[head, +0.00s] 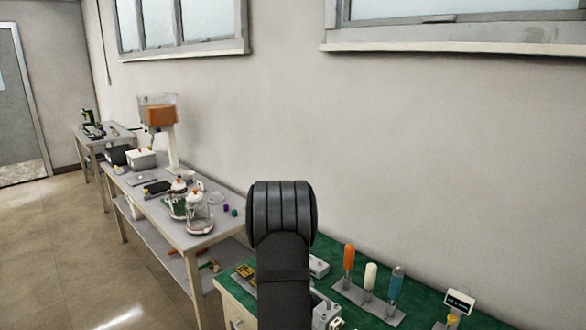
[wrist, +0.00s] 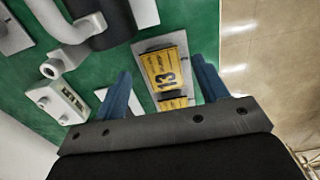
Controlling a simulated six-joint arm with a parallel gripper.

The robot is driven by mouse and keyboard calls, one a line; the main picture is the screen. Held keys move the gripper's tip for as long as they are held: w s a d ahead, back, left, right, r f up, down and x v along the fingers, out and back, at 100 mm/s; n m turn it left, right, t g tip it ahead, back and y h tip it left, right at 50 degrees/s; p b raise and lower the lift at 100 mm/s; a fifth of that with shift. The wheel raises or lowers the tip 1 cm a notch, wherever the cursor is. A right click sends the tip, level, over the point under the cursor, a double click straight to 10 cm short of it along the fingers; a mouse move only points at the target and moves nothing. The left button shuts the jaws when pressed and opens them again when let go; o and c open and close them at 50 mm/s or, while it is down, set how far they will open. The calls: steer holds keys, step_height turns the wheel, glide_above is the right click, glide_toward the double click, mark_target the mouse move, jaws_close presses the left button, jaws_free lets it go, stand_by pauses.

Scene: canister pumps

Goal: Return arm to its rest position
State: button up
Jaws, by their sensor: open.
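My gripper (wrist: 160,64) is open in the wrist view, its two blue fingers spread apart. It faces down over a green work surface (wrist: 105,62). A yellow block marked 13 (wrist: 166,68) on a grey plate shows between the fingers, and I see no finger touching it. My dark arm stands upright in the front middle of the head view and hides part of the green bench (head: 427,290); the gripper itself cannot be made out there. Two glass canisters (head: 197,214) with orange tops stand on the long bench (head: 180,238) to the left.
An orange (head: 348,257), a cream (head: 370,275) and a blue upright piece (head: 396,286) stand right of my arm, with a small sign (head: 459,300) beyond. A white box (wrist: 57,101) lies left of the fingers. A hopper (head: 157,110) rises on the long bench. The left floor is clear.

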steer(key=shift+r, duration=0.45)
steer(key=shift+f, duration=0.1)
